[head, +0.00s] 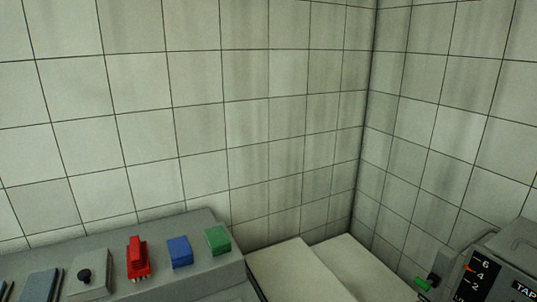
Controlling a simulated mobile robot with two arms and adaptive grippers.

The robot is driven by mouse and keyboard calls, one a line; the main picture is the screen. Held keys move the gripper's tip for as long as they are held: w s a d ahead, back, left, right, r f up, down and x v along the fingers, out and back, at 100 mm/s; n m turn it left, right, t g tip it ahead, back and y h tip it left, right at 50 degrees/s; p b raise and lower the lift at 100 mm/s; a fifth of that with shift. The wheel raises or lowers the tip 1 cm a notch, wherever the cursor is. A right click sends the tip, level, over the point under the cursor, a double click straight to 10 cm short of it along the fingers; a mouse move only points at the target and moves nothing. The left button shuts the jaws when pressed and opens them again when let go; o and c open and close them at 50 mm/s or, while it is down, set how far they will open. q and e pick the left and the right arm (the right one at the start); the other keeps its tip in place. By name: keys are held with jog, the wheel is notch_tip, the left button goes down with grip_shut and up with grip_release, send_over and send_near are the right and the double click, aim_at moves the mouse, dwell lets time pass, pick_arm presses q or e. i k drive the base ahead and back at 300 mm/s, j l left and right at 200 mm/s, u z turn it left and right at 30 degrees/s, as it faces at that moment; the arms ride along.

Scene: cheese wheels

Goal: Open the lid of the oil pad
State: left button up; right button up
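No oil pad or lid can be made out for sure in the head view. A grey machine (522,240) with a raised top panel is cut off at the lower right corner. Neither of my grippers is in view.
A grey control panel (190,228) at the lower left bears a red switch (138,258), a blue button (180,252), a green button (217,240) and a black knob (84,276). Pale flat surfaces (300,272) lie right of it. Tiled walls (290,120) meet in a corner behind.

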aim_at(87, 266)
jog(key=u, duration=1.4)
